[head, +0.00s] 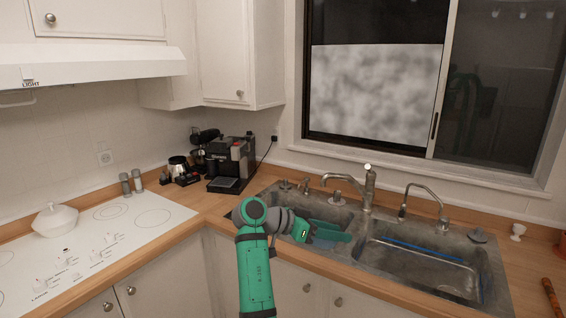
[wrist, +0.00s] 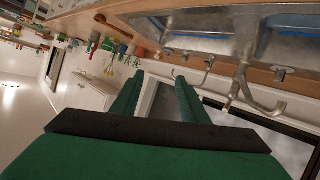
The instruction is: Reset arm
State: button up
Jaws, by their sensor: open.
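My green arm reaches from the bottom centre of the head view, and my gripper (head: 330,231) is over the left basin of the double sink (head: 375,262). In the wrist view my gripper (wrist: 160,92) shows two green fingers, apart from each other with nothing between them. The wrist picture is turned, with the sink and faucets along its top. I cannot tell whether the gripper touches the sink.
A tall faucet (head: 368,190) and a second faucet (head: 425,195) stand behind the sink. A coffee machine (head: 231,163) is at the back corner. A white pot (head: 54,220) sits on the cooktop (head: 110,235) at left. The wooden counter (head: 205,205) between is mostly clear.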

notch_tip(320, 180, down, 24)
jog(key=s+a+n+t+y, duration=0.2)
jog(key=n+t+y, duration=0.1)
jog(key=n+t, duration=0.3)
jog(key=s+a+f+n+t+y, duration=0.1)
jog(key=s+a+f+n+y, duration=0.15)
jog(key=s+f, duration=0.65)
jog(key=s+a+f+n+t+y, duration=0.1)
jog(key=s+a+f+n+y, duration=0.15)
jog(key=s+f, duration=0.65)
jog(key=s+a+f+n+t+y, duration=0.1)
jog(key=s+a+y, duration=0.15)
jog(key=s, duration=0.75)
jog(key=s+a+f+n+t+y, duration=0.15)
jog(key=s+a, duration=0.25)
jog(key=s, duration=0.6)
jog(key=s+r+t+y, duration=0.1)
jog(key=s+r, duration=1.4)
jog(key=s, duration=0.1)
jog(key=shift+s+a+m+t, duration=0.3)
jog(key=shift+a+m+t, duration=0.05)
jog(key=shift+a, duration=0.1)
